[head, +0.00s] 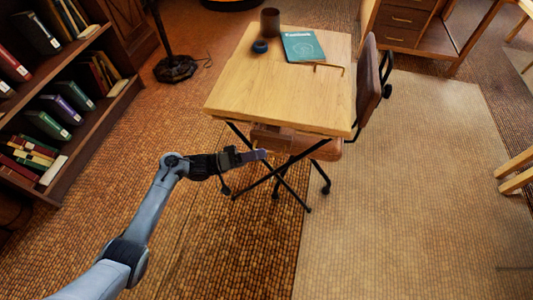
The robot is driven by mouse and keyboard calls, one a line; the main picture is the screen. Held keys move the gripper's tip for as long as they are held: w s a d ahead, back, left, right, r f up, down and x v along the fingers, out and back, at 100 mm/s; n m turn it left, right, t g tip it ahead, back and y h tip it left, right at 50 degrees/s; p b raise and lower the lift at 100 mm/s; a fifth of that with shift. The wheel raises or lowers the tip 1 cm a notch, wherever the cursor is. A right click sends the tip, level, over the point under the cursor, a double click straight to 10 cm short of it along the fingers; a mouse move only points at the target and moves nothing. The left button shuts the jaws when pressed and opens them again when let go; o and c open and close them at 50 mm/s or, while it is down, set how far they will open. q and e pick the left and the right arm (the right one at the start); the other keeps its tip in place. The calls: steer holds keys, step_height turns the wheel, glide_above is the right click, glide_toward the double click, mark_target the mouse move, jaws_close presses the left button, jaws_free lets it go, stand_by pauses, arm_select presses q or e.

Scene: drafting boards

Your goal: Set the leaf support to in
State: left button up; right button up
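A small wooden drafting table (270,90) stands on crossed black legs (290,165). A thin brass-coloured bar (328,67) shows at the right part of its top. I cannot tell whether this bar is the leaf support. A brown part (272,137) shows under the front edge, partly hidden by the legs and top. My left gripper (262,155) is just below the front edge, in front of the crossed legs. Its fingers look close together, but are too small to tell open or shut. I cannot tell whether it touches anything. My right gripper is not in view.
A teal book (302,46), a brown cup (270,22) and a dark blue round object (260,46) sit on the table. A brown chair (368,80) stands at its right. A bookcase (95,110) is at left. The pale rug (410,200) is mostly clear.

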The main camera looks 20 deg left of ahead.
arm_select(q)
steer(key=shift+b+x, duration=0.3)
steer(key=shift+x, duration=1.1)
jaws_close()
steer(key=shift+a, duration=0.1)
